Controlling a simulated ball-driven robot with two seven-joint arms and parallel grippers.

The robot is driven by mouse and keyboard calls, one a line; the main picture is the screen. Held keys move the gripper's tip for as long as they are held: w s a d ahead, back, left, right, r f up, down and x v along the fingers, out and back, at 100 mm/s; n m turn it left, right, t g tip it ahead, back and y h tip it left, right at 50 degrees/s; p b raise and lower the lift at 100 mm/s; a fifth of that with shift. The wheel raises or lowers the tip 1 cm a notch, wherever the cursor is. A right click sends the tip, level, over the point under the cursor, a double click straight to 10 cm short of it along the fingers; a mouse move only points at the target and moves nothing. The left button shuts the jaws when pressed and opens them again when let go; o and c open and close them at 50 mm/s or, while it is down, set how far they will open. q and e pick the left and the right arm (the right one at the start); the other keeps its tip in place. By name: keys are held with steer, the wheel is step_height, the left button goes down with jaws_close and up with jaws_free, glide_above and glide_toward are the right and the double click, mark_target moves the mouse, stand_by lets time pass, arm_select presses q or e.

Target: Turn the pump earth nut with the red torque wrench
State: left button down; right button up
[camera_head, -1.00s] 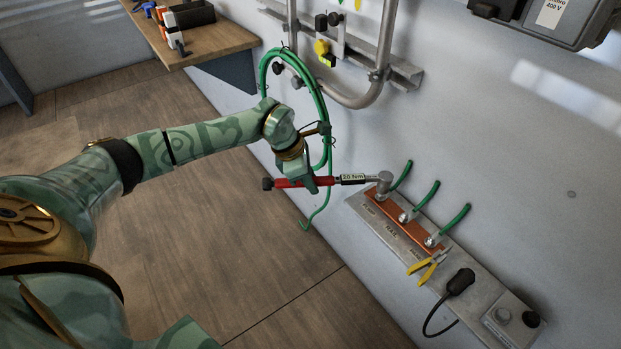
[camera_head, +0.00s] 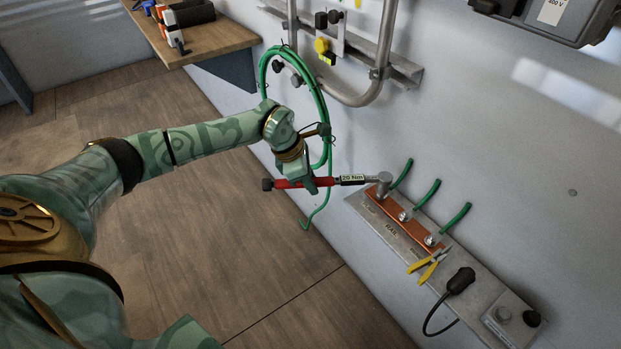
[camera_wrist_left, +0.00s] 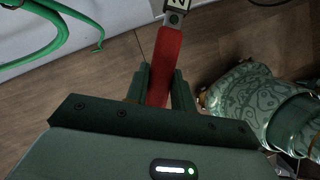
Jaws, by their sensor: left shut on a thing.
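The red torque wrench (camera_head: 295,183) lies roughly level in the head view, with a "20 Nm" label on its shaft. My left gripper (camera_head: 312,183) is shut on its red handle, which also shows between the fingers in the left wrist view (camera_wrist_left: 165,65). The wrench head (camera_head: 384,179) is at the leftmost nut position on the copper earth bar and covers that nut. Two other nuts (camera_head: 403,216) and (camera_head: 429,240) show on the bar. The plate lettering is too small to read surely. My right gripper is not in view.
Green earth cables (camera_head: 401,173) rise from the copper bar (camera_head: 415,228) against the wall. Yellow-handled pliers (camera_head: 428,267) and a black plug (camera_head: 460,281) sit on the rail plate. A coiled green cable (camera_head: 322,110) hangs close behind my left wrist. A wooden bench (camera_head: 205,42) stands upper left.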

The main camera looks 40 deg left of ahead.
arm_select(q)
steer(key=shift+f+b, duration=0.35)
steer(key=shift+f, duration=0.45)
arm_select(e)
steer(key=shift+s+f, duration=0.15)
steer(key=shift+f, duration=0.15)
arm_select(q)
steer(key=shift+s+d+r+n+p, duration=0.25)
steer(key=shift+s+d+n+p, duration=0.1)
steer(key=shift+p, duration=0.5)
steer(key=s+d+n+y+p, duration=0.1)
steer(key=d+n+p, duration=0.3)
steer(key=p, duration=0.5)
steer(key=s+d+n+t+y+p, duration=0.1)
steer(key=s+d+n+p, duration=0.2)
steer(key=d+p, duration=0.4)
steer(key=shift+s+f+n+t+y+p, duration=0.3)
steer(key=shift+s+f+n+y+p, duration=0.1)
steer(key=shift+s+p, duration=0.45)
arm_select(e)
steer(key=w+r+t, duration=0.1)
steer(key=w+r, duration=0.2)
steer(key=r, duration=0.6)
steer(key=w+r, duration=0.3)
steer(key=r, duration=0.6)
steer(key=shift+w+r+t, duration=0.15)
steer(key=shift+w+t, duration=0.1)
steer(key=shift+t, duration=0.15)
